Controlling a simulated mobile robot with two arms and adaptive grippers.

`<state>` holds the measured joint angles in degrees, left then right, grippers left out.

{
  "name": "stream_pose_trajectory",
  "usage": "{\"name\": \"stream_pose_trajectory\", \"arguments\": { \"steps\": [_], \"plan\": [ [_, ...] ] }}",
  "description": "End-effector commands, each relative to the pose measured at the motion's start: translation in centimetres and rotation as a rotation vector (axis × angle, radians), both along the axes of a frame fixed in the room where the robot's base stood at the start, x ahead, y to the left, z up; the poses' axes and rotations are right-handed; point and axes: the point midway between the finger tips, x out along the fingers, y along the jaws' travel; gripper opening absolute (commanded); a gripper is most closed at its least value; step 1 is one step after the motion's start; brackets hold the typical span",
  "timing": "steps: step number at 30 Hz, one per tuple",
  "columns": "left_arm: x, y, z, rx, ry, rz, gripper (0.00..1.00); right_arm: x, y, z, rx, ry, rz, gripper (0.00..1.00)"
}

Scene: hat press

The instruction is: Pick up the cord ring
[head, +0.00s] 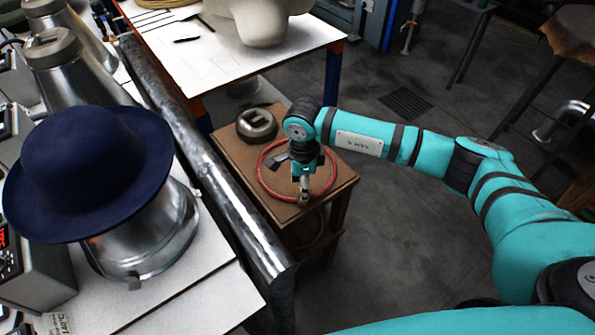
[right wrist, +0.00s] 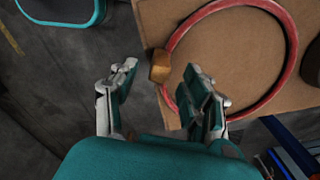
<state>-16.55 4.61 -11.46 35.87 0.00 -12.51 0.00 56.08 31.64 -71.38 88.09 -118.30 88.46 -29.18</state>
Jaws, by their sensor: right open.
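The cord ring (head: 260,172) is a thin red loop lying flat on a small brown table (head: 234,152). In the right wrist view the red ring (right wrist: 293,50) lies on the brown top, with a small tan block (right wrist: 160,66) at its edge near the table's side. My right gripper (head: 304,194) is over the ring's near side. In the wrist view its open fingers (right wrist: 158,78) are spread to either side of the tan block, and the right finger overlaps part of the ring. Nothing is held. My left gripper is not in view.
A round grey metal weight (head: 257,123) sits on the small table behind the ring. A thick dark metal bar (head: 195,150) runs along its left. A navy hat (head: 90,165) sits on a metal form at left. A white-topped table (head: 220,70) stands behind.

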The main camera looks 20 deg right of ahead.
Motion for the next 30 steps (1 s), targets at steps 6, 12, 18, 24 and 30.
{"name": "stream_pose_trajectory", "arguments": {
  "steps": [6, 12, 18, 24, 30],
  "plan": [
    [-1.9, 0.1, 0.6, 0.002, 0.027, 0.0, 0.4, 0.0, 0.0, -2.3, 0.001, 0.0, -0.001, 0.48],
    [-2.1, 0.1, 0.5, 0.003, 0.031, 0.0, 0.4, 0.0, 0.0, -2.5, 0.002, -0.002, 0.0, 0.48],
    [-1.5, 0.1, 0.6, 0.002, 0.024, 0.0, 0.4, 0.0, 0.0, -2.4, 0.002, -0.002, 0.0, 0.26],
    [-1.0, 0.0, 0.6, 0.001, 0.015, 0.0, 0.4, 0.0, 0.0, -2.4, 0.002, -0.002, 0.0, 0.0],
    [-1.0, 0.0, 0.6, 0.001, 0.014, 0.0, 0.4, 0.1, 0.0, -2.4, 0.003, -0.002, 0.0, 0.0]
  ]
}}
